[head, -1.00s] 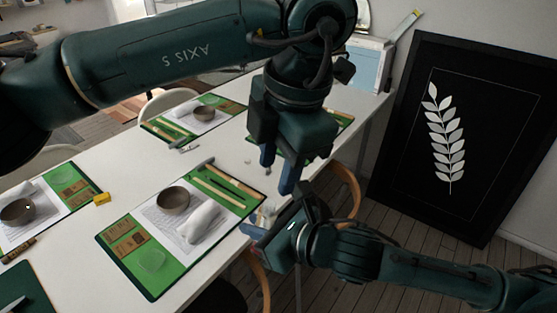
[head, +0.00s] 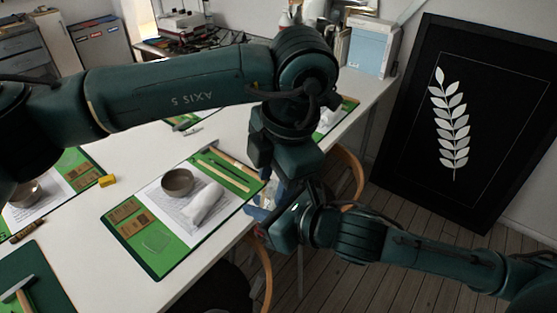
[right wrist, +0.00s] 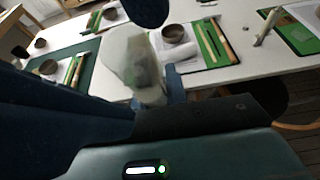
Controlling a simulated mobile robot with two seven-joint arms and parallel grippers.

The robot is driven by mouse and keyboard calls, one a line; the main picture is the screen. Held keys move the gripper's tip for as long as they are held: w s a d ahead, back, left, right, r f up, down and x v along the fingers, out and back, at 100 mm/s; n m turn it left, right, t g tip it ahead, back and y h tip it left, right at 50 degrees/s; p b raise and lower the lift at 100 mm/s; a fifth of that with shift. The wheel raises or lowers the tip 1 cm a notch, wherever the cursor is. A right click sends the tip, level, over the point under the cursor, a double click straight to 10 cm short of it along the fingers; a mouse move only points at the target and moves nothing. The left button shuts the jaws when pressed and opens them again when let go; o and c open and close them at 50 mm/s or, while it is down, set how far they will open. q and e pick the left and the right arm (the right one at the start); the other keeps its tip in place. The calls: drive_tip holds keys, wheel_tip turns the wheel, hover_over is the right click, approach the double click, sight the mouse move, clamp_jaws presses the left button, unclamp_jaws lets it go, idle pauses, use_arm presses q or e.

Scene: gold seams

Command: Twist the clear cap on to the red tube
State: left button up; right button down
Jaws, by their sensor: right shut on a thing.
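In the right wrist view a pale, translucent, blurred piece (right wrist: 138,62) stands between the fingers of my right gripper (right wrist: 150,100). It looks like the clear cap, but I cannot tell for sure. In the head view my right gripper (head: 266,212) is beyond the table's right edge, its fingers partly hidden. My left gripper (head: 284,186) points down just above it, very close. Its fingers are mostly hidden, so its opening cannot be told. A dark blue rounded tip (right wrist: 146,10) shows above the pale piece. I cannot clearly make out the red tube.
A white table (head: 90,238) runs along the left. A green mat (head: 185,235) bears a bowl (head: 177,182), a white roll (head: 206,203) and wooden tools. A chair (head: 345,175) stands at the table's right side. A black framed leaf picture (head: 420,130) leans on the wall.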

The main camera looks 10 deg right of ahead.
use_arm(q)
drive_tip(key=shift+f, duration=0.3)
drive_tip(key=shift+c, duration=0.5)
clamp_jaws()
drive_tip(key=shift+m, duration=1)
drive_tip(key=shift+o, duration=0.9)
unclamp_jaws()
wheel_tip(320, 180, up, 12)
drive_tip(key=s+d, duration=0.1)
drive_tip(key=shift+s+d, duration=0.2)
drive_tip(key=shift+s, duration=0.15)
